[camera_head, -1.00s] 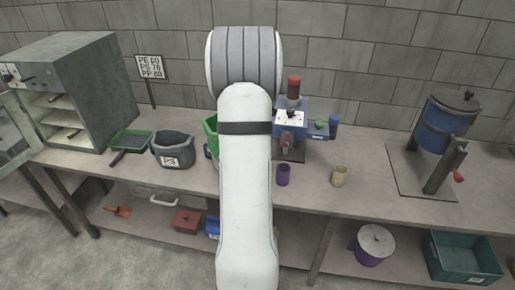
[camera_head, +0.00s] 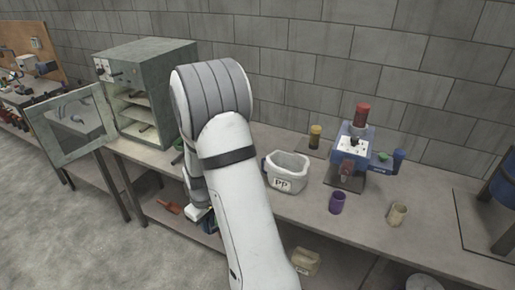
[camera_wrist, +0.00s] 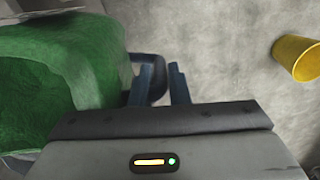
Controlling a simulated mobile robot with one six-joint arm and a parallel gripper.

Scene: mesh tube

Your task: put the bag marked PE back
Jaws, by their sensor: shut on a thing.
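My gripper (camera_wrist: 160,88) is shut on the dark blue loop handle of a green bag (camera_wrist: 60,75) in the wrist view. The bag fills the left of that view, close to the fingers. No marking shows on its visible side, so I cannot read whether it is marked PE. In the head view, my arm hides the gripper and most of what it holds. A white bag marked PP (camera_head: 284,172) stands upright on the bench, right of my arm.
A grey oven (camera_head: 160,85) with its door (camera_head: 75,120) open stands left. A blue machine (camera_head: 352,150), a purple cup (camera_head: 337,203) and a beige cup (camera_head: 397,214) stand right. A yellow cup (camera_wrist: 298,58) shows in the wrist view. A red-orange scoop (camera_head: 169,207) lies on the lower shelf.

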